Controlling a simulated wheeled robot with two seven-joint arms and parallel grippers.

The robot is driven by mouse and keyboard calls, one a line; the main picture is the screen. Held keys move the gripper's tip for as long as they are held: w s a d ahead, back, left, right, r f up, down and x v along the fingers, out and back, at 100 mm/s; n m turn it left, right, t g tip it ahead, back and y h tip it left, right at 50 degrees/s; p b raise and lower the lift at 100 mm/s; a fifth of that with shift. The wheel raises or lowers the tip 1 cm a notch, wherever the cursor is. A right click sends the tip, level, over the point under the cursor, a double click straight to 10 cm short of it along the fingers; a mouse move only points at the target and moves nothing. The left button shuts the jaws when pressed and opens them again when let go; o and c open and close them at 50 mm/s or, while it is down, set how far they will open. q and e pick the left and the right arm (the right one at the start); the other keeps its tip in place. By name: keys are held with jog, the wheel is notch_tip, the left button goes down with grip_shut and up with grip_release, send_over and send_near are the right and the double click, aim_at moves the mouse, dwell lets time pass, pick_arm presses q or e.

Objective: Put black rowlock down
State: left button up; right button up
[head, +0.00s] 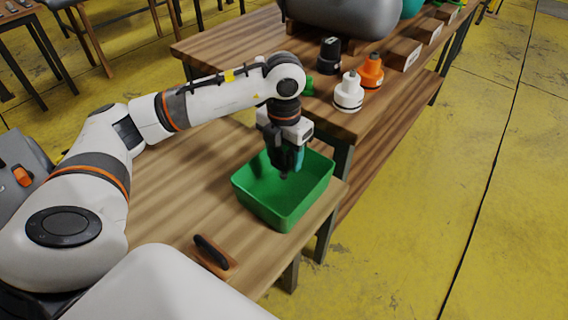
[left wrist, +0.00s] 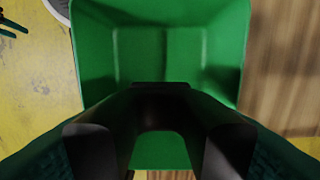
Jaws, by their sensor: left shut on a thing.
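My left gripper (head: 286,160) points down into the open green bin (head: 279,216), between its walls. It is shut on a black thing, which I take to be the black rowlock (left wrist: 160,106). In the left wrist view the dark piece spans between the two fingers, with the bin's green floor and walls beyond it. In the head view only a small dark tip shows below the fingers. I cannot tell whether it touches the bin floor. My right gripper is not in view.
The bin stands near the right edge of a wooden table (head: 180,205). A small wooden block with a black handle-like piece (head: 212,253) lies near the front edge. A second table behind holds black (head: 329,55), white (head: 348,92) and orange (head: 370,71) capped items.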

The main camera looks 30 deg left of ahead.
aim_at(284, 163)
pick_arm(q)
notch_tip(284, 163, down, 3)
jog(key=shift+f, duration=0.1)
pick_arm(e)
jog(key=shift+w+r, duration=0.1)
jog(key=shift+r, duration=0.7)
pick_arm(q)
jog(key=shift+f+b, duration=0.1)
jog(key=shift+b, duration=0.25)
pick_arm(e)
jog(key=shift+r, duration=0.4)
pick_arm(q)
jog(key=shift+f, duration=0.1)
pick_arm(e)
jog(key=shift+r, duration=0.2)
pick_arm(q)
jog(key=shift+f+b, duration=0.3)
jog(key=o, duration=1)
jog(key=shift+o, duration=0.2)
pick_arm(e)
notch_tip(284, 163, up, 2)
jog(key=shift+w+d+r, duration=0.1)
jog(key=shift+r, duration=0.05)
